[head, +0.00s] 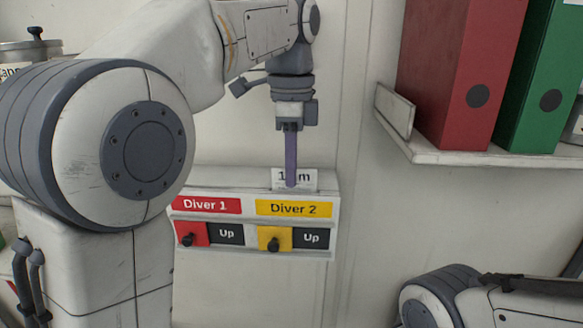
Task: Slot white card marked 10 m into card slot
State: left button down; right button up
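The white card (307,183) stands upright at the top of the air panel (328,215), above the yellow Diver 2 label. Its print reads "1", a hidden character, then "m". My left gripper (291,184) points straight down, and its purple finger covers the middle of the card. I see the fingers edge-on, one hiding the other, so I cannot tell whether they are closed on the card. The card slot itself is not distinguishable; the card's lower edge meets the panel's top edge in the picture. My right gripper is out of view.
The panel has a red Diver 1 label (206,205), a yellow Diver 2 label (293,209), and a knob with an "Up" window under each. A shelf (455,157) at right holds a red binder (460,70) and a green binder (540,80). The wall between is clear.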

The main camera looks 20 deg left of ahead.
pick_arm(q)
jog(key=c, duration=1)
grip_release()
jog(key=shift+r, duration=0.5)
notch_tip(320, 180, up, 8)
jog(key=p, duration=0.2)
jog(key=shift+r+p, duration=0.25)
jog(key=shift+p, duration=0.1)
jog(key=shift+r+p, duration=0.45)
jog(key=shift+r, duration=0.1)
jog(key=shift+f, duration=0.1)
